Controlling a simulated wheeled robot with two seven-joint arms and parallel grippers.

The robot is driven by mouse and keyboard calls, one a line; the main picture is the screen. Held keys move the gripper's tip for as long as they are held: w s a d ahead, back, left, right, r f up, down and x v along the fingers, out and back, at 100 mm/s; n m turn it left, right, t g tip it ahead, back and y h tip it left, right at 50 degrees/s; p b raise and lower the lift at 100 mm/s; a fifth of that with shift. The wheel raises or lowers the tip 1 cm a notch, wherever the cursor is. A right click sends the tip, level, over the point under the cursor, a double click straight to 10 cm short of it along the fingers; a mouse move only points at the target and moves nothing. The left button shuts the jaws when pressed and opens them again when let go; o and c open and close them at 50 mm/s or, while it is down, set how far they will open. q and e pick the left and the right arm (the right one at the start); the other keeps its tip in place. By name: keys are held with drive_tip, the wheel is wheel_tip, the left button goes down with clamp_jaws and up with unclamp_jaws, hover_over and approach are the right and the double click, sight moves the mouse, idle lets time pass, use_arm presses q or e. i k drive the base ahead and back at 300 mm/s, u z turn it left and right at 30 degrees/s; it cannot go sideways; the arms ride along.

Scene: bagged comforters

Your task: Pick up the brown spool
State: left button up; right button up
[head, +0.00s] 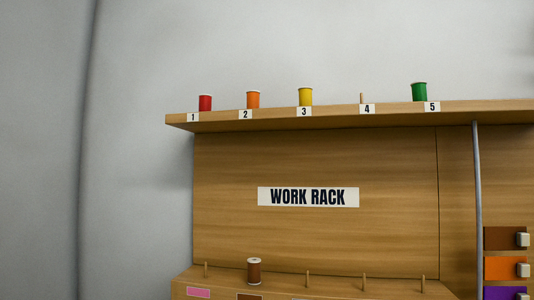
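The brown spool (254,271) stands upright on the lower ledge (330,290) of the wooden work rack, near the bottom of the head view. It appears to sit at the second peg place, above a brown label (249,297) cut off by the bottom edge. Neither of my grippers shows in the head view.
Red (205,103), orange (253,100), yellow (305,97) and green (419,92) spools stand on the numbered upper shelf (300,122); place 4 has a bare peg (361,98). Bare pegs (307,279) rise from the lower ledge. A metal pole (478,200) stands at right beside coloured drawers (504,268).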

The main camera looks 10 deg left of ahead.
sight(254, 279)
drive_tip(key=k, duration=0.5)
drive_tip(key=u, duration=1.05)
drive_tip(key=i, duration=0.65)
drive_tip(key=z, duration=0.05)
